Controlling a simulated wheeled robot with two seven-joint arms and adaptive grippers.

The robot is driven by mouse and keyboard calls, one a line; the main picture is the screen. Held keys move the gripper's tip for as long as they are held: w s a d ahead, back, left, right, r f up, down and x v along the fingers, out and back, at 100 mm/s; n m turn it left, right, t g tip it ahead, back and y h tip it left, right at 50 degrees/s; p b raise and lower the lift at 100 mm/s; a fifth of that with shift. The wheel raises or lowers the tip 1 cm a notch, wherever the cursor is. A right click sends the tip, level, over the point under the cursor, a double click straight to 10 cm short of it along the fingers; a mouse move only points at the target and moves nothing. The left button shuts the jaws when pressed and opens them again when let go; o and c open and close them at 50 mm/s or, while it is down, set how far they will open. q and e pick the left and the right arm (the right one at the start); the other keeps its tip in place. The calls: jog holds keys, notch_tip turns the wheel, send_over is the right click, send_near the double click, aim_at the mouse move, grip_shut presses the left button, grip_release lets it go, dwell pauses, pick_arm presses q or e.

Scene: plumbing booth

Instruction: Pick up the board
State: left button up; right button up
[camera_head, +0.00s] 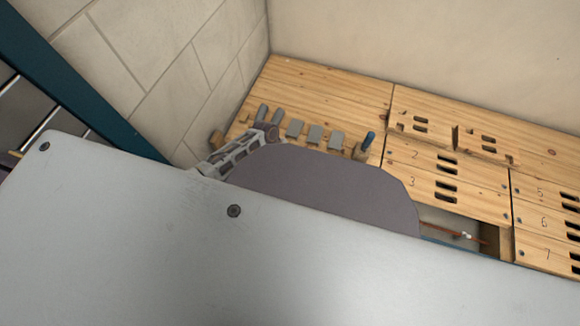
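Wooden boards with paired dark slots and numbers stand at the right: board 2 (425,157), board 3 (460,196), board 5 (545,190), board 6 (530,219) and board 7 (535,252). Which one is the task's board I cannot tell. A grey lattice-like gripper part (240,150), which looks like my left gripper, shows beside the tool rack. Its fingertips are not clear, and I cannot tell whether it holds anything. A large flat grey panel (150,240) with dark screws and a dark rounded plate (320,190) hide much of the view. My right gripper is not in view.
A wooden rack (355,153) holds several grey pieces and a blue-handled item (367,141). Below board 3 is an opening with a thin copper-coloured pipe (445,231). A tiled wall (150,50) and a teal beam (80,85) bound the left side.

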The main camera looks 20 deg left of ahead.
aim_at(293, 167)
pick_arm(q)
jog(key=shift+c, duration=0.2)
grip_shut()
jog(key=shift+w+r, duration=0.1)
jog(key=shift+r, duration=0.1)
dwell(0.4)
jog(key=shift+r+p, duration=0.85)
jog(key=shift+r, duration=0.7)
notch_tip(293, 167, up, 5)
jog(key=p, duration=0.2)
jog(key=shift+r+p, duration=0.2)
jog(key=shift+p, duration=0.1)
jog(key=shift+r+p, duration=0.35)
jog(key=shift+r, duration=0.5)
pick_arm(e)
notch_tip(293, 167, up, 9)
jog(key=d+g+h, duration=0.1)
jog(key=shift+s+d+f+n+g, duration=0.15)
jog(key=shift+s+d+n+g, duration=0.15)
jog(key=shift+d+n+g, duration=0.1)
pick_arm(q)
jog(key=shift+d, duration=0.15)
